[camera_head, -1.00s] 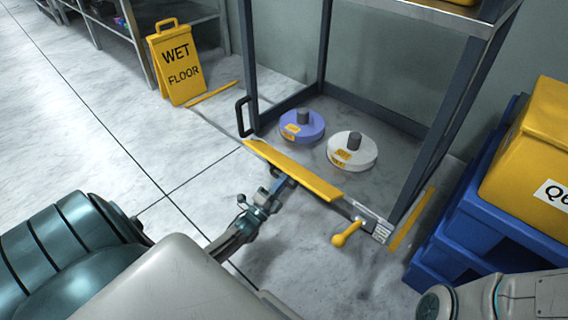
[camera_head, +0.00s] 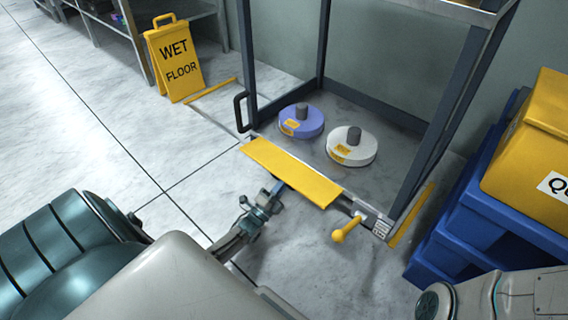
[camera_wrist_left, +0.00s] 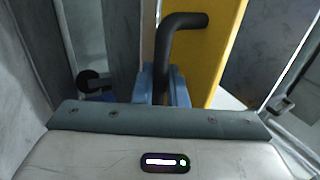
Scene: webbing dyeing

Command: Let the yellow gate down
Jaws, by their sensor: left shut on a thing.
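The yellow gate (camera_head: 292,173) is a flat panel across the low front edge of a dark-framed bay. Its broad face shows tilted towards the head camera. My left gripper (camera_head: 271,194) is at the near side of the gate. In the left wrist view the blue fingers of my left gripper (camera_wrist_left: 164,86) are shut on a black bent handle (camera_wrist_left: 183,21), in front of the yellow gate (camera_wrist_left: 217,45). In the head view the handle is mostly hidden by the gripper. My right gripper is out of view.
A yellow-knobbed lever (camera_head: 347,229) sits at the gate's right end. A purple disc (camera_head: 310,127) and a white disc (camera_head: 362,152) lie inside the bay. Blue crates (camera_head: 455,228) stand right, a wet floor sign (camera_head: 177,62) at the upper left. Floor at the left is clear.

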